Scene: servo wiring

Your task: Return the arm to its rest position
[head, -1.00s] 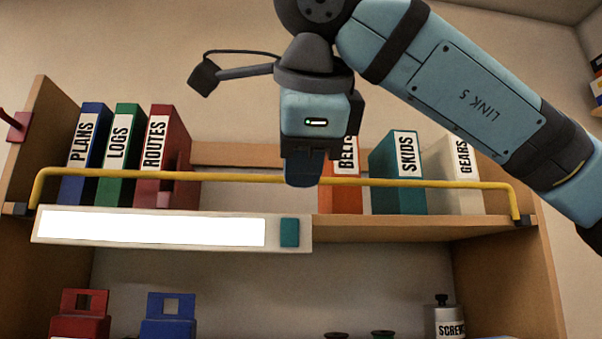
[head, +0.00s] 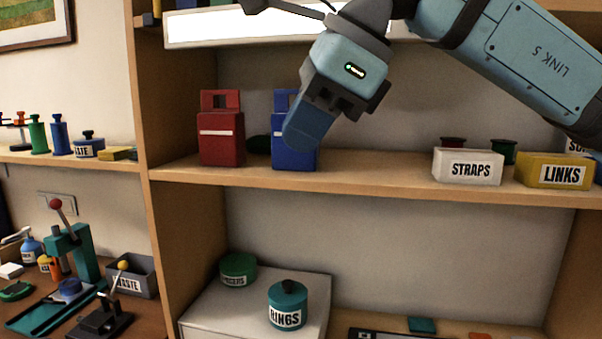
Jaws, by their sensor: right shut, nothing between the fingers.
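My right gripper (head: 309,125) hangs in front of the shelf unit in the head view, at the end of my right arm (head: 520,50), which comes in from the upper right. Its fingers point down and to the left and are closed with nothing held. It hides part of a blue container (head: 293,158) on the middle shelf; I cannot tell the gap between them. My left gripper is not in the frame.
The middle shelf (head: 380,178) also holds a red container (head: 221,138), a STRAPS bin (head: 467,167) and a LINKS bin (head: 554,172). A RINGS jar (head: 287,306) stands on a white box below. A workbench with a press (head: 75,250) is at the lower left.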

